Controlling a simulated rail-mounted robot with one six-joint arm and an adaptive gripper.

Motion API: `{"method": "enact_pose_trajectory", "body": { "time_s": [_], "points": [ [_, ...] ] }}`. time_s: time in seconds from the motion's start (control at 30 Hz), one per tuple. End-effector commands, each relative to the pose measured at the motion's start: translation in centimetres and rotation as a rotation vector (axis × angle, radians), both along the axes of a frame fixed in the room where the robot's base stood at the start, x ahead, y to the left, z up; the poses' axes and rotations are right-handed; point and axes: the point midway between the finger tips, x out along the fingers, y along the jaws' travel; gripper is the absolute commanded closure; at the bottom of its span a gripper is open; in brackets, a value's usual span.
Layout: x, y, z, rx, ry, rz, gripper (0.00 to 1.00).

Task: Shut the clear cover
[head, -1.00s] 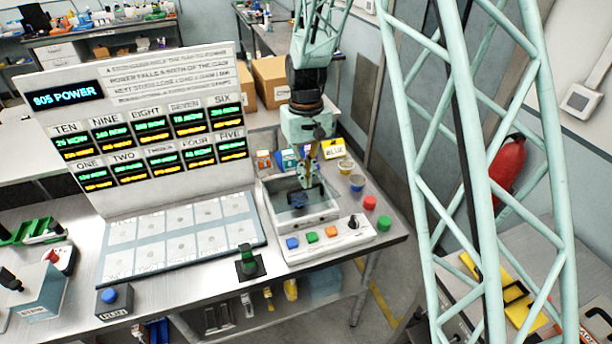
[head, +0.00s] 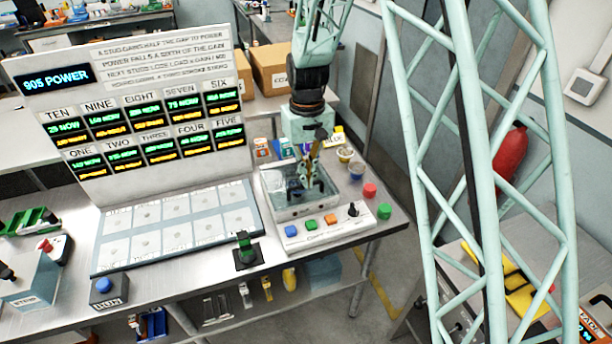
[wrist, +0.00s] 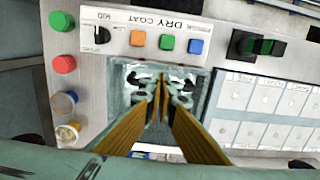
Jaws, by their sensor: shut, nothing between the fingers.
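The clear cover (head: 280,185) shows as a faint, see-through box shape at the top of the white dry coat unit (head: 330,231); its edges are hard to make out, and I cannot tell how far it is shut. My gripper (head: 311,188) points down at the unit's basin, with its fingers together and empty. In the wrist view, the closed fingers of my gripper (wrist: 160,112) are in front of the basin (wrist: 200,85), where dark and pale shapes show. I cannot tell whether the fingertips touch the cover.
The unit's front carries blue, green and orange buttons and a black knob (head: 353,209). Red and green round caps (head: 384,211) and small cups (head: 356,170) stand to its right. A pad panel (head: 175,228) and upright display board (head: 130,110) are to the left. A black-and-green switch (head: 246,248) stands in front.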

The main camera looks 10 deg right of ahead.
Motion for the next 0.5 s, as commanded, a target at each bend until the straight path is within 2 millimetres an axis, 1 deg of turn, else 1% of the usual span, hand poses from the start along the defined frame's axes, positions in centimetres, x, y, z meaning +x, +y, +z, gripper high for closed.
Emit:
{"method": "enact_pose_trajectory", "body": {
  "time_s": [0.03, 0.17, 0.5],
  "points": [
    [-0.18, -0.04, -0.60, 0.000, 0.001, 0.000, 1.00],
    [-0.52, -0.11, -1.26, 0.000, 0.001, 0.000, 1.00],
    [-0.72, -0.15, -1.47, 0.000, 0.002, 0.000, 1.00]
  ]
}}
